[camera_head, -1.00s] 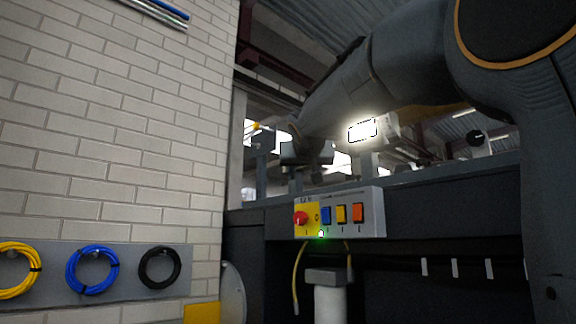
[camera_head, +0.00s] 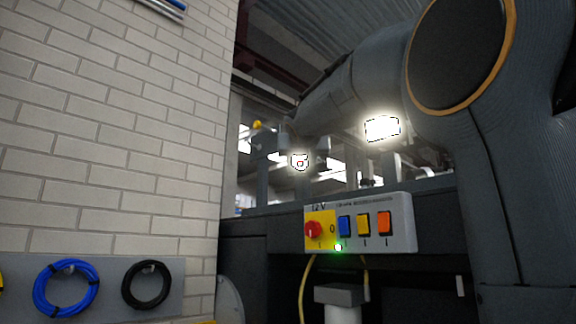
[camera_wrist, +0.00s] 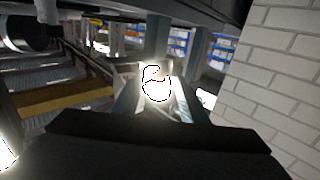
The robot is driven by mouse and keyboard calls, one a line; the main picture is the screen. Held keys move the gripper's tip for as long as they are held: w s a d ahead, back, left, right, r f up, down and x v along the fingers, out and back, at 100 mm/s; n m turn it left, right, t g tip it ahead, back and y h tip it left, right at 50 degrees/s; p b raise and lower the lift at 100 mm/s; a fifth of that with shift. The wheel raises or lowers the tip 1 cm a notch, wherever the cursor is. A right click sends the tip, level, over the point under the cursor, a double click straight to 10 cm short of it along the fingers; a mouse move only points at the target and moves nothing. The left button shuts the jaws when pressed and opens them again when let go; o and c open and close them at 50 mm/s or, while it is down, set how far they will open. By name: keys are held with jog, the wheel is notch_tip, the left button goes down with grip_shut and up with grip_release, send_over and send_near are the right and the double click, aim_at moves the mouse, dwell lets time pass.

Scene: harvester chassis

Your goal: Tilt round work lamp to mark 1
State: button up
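The round work lamp (camera_head: 299,161) is lit and glares white in the head view, below the far end of my arm. In the wrist view the bright lamp (camera_wrist: 156,84) is near the middle, between two grey-blue finger shapes. My gripper (camera_head: 299,147) is at the lamp, with its fingers apart. It also shows in the wrist view (camera_wrist: 158,92). Glare hides the lamp's rim, and I cannot tell whether a finger touches it. I cannot make out mark 1 or the lamp's tilt.
A lit rectangular lamp (camera_head: 382,128) stands to the right, under my arm. A control box (camera_head: 402,222) with a red knob (camera_head: 313,230), coloured switches and a green light sits below. A brick wall (camera_head: 110,130) with hung cable coils (camera_head: 66,288) closes off the left.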

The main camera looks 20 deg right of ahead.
aim_at(300, 162)
jog(key=shift+p+x, duration=0.7)
jog(key=shift+x, duration=1.3)
jog(key=shift+c, duration=0.4)
grip_shut()
